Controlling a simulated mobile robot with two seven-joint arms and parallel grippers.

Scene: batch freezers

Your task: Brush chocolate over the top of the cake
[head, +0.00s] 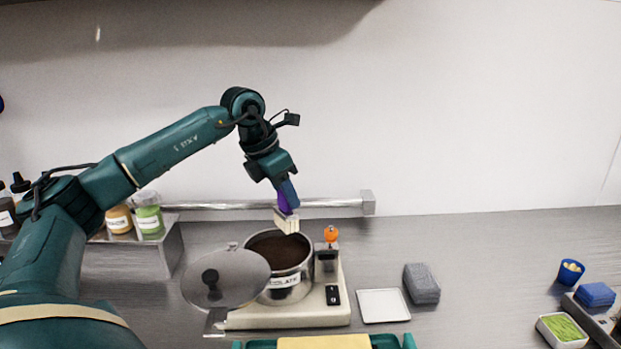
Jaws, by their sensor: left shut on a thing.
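My left gripper (287,192) is shut on a brush (287,221) with a purple handle and pale bristles pointing down. The bristles are over the back right part of a steel pot (300,287) of dark brown chocolate (278,250); I cannot tell whether they touch it. The pot's label is partly hidden by a round grey lid (226,279) with a black knob, tilted at its left. A pale yellow slab (324,343), perhaps the cake's top, lies in a teal tray (409,342) at the bottom edge, mostly cut off. My right gripper is out of view.
The pot stands on a cream heater base (285,318) with an orange knob (331,233). A white square plate (383,305) and grey sponge block (421,283) lie to its right. Jars (149,222) stand on a shelf at left. A blue cup (570,271) and green-filled tub (562,329) are far right.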

